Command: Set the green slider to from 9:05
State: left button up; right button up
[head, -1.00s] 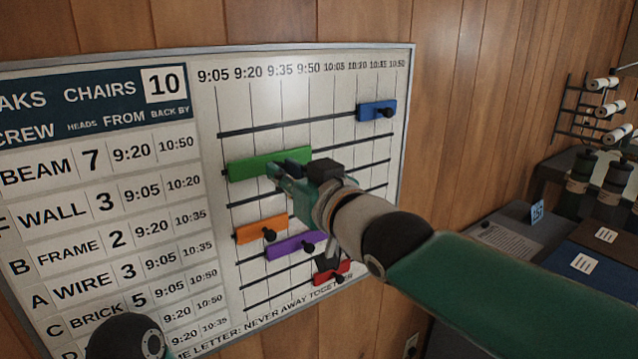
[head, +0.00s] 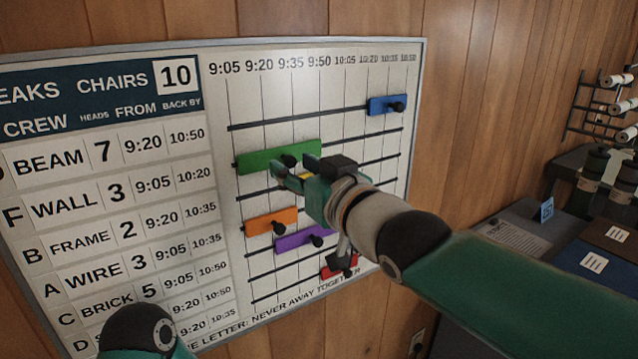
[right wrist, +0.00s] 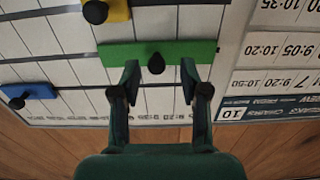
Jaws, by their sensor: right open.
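The green slider (head: 262,158) sits on the second rail from the top of the schedule board. Its left end is at or very near the 9:05 line, and its right end is around 9:50. My right gripper (head: 289,178) is open in front of the board, just below the knob in the picture. In the right wrist view the green slider (right wrist: 115,54) spans behind my open right gripper (right wrist: 160,72), with the knob between the fingertips and apart from both. My left gripper is out of view.
A yellow slider (right wrist: 112,10) is mostly hidden behind my right gripper in the head view. Blue (head: 382,105), orange (head: 262,222), purple (head: 296,238) and red (head: 333,272) sliders sit on other rails. A desk with bottles (head: 592,170) stands at right.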

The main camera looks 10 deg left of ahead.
jog(key=v, duration=1.1)
